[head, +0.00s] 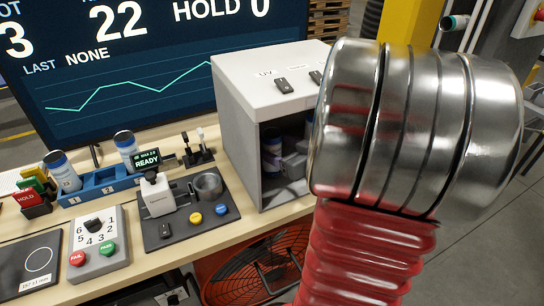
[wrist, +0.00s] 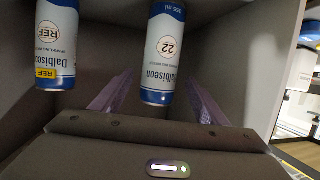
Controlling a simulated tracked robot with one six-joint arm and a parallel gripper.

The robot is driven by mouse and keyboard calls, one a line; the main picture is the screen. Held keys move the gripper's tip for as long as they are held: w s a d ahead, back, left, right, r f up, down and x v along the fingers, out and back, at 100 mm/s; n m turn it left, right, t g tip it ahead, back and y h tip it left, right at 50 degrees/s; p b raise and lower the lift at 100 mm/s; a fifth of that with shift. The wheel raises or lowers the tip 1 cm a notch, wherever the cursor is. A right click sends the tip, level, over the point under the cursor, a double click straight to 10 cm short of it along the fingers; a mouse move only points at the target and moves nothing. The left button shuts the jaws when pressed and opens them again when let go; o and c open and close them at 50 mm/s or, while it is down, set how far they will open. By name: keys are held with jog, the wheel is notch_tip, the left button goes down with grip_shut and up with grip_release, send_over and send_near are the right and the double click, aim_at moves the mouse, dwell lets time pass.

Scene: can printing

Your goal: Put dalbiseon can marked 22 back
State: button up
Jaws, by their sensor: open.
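The dalbiseon can marked 22 (wrist: 164,50) stands inside the grey cabinet (head: 240,100). It shows white and blue in the wrist view, its print upside down. My gripper (wrist: 160,84) is open, with its two purple-grey fingers spread on either side of the can's near end. I cannot tell if they touch it. A second can marked REF (wrist: 57,45) stands to the left in the wrist view, outside the fingers. In the head view a can (head: 271,148) shows in the cabinet opening, but its mark is unreadable and my arm hides part of the interior.
A blue rack (head: 100,184) on the bench holds a can (head: 62,172) and another can (head: 127,150). A printer station (head: 158,195) showing READY and a button panel (head: 98,243) stand in front. The cabinet walls are close around my gripper. A screen (head: 150,60) stands behind.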

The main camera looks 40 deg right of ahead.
jog(key=shift+x, duration=1)
jog(key=x, duration=0.5)
jog(key=shift+w+d, duration=0.1)
jog(key=shift+d, duration=0.05)
jog(key=c, duration=1.2)
